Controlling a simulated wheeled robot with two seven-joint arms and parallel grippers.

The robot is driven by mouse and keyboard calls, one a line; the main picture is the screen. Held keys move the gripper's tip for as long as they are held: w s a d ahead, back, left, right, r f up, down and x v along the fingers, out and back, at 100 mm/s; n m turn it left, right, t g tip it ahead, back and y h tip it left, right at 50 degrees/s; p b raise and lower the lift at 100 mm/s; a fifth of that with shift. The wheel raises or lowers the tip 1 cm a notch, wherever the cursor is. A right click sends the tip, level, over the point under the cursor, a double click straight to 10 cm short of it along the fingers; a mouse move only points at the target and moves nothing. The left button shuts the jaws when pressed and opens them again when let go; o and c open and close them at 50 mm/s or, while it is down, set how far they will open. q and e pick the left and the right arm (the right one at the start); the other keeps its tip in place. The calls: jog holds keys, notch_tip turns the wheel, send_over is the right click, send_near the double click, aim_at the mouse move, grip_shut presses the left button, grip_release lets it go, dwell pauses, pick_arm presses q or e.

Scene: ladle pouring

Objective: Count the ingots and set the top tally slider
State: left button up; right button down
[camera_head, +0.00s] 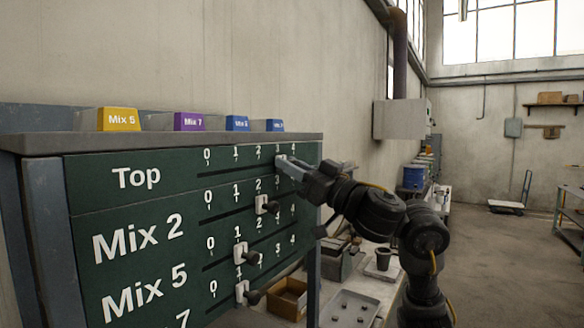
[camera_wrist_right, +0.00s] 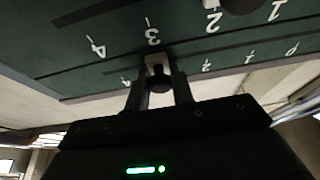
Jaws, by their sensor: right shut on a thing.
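The dark green tally board (camera_head: 130,205) has rows Top, Mix 2, Mix 5 and a partly cut-off row ending in 7. My right gripper (camera_head: 285,162) is at the Top row around mark 3. In the wrist view its fingers (camera_wrist_right: 158,85) are shut on the top slider's dark knob (camera_wrist_right: 158,70), its pale base (camera_wrist_right: 156,59) against the board near mark 3. The Mix 2 slider (camera_head: 261,204) is near 2 and the Mix 5 slider (camera_head: 240,253) near 1. Labelled ingots stand on the shelf: yellow Mix 5 (camera_head: 119,119), purple Mix 7 (camera_head: 188,121) and two blue (camera_head: 237,123) (camera_head: 275,125), apparently Mix 2.
The lowest slider (camera_head: 242,290) is near 1. Right of the board, a lower bench holds a wooden box (camera_head: 287,298), a grey tray (camera_head: 350,308) and a dark cup (camera_head: 383,258). Open floor (camera_head: 490,255) lies farther right.

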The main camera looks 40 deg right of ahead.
aim_at(295, 156)
jog(key=d, duration=0.2)
jog(key=w+d, duration=0.1)
jog(key=d+b, duration=0.1)
jog(key=d, duration=0.1)
jog(key=shift+w+d, duration=0.35)
jog(key=shift+r, duration=0.1)
jog(key=c, duration=1.4)
grip_release()
jog(key=shift+d, duration=0.1)
jog(key=shift+c, duration=0.2)
jog(key=shift+o, duration=0.8)
jog(key=shift+d, duration=0.15)
